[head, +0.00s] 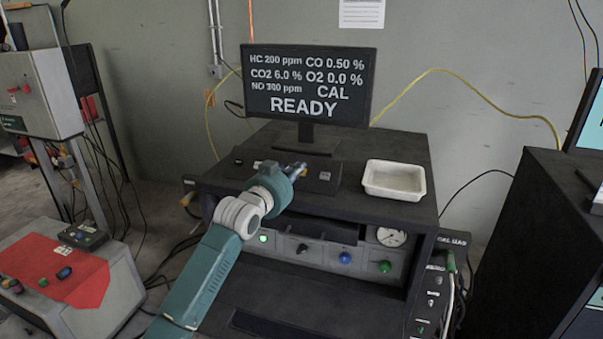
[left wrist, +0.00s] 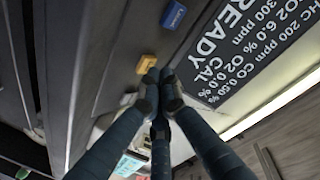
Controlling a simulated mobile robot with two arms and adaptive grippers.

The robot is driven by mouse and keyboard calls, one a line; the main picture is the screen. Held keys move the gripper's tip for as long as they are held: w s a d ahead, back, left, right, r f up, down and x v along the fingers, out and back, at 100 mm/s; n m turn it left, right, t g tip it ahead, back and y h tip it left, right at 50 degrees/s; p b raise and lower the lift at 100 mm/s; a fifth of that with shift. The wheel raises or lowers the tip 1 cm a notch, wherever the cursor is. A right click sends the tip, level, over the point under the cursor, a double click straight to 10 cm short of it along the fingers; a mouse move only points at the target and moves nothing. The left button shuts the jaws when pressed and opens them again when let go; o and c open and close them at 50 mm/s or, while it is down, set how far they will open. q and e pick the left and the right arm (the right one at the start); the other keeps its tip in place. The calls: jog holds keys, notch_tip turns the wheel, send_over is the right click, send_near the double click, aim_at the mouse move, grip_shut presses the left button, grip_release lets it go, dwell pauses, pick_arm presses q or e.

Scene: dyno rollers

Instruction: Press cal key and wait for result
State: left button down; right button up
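The monitor (head: 309,85) shows gas readings, the word CAL and READY; its screen also fills the upper right of the left wrist view (left wrist: 250,45). My left gripper (head: 298,167) is over the black panel (head: 318,187) on top of the bench and hides part of it. In the left wrist view its fingers (left wrist: 160,78) are together, with nothing visible between them. An orange key (left wrist: 147,64) is just beside the fingertips; contact is unclear. A blue key (left wrist: 173,14) is farther off, and a pale key (left wrist: 128,98) is partly hidden. No key label is legible.
A white tray (head: 395,194) sits on the bench right of the panel. The bench front carries a round gauge (head: 391,237) and several knobs. A dark cabinet (head: 540,250) stands at right. A grey and red unit (head: 65,275) stands at left.

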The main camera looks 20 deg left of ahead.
pick_arm(q)
jog(key=shift+w+f, duration=0.25)
dwell(0.8)
jog(key=shift+s+r+p, duration=0.3)
jog(key=shift+r+p, duration=0.2)
jog(key=shift+p, duration=0.1)
jog(key=shift+s, duration=0.25)
jog(key=shift+r, duration=0.1)
jog(key=shift+r+p, duration=0.2)
jog(key=shift+p, duration=0.25)
jog(key=s+r+p, duration=0.3)
jog(key=p, duration=0.1)
jog(key=shift+r, duration=0.15)
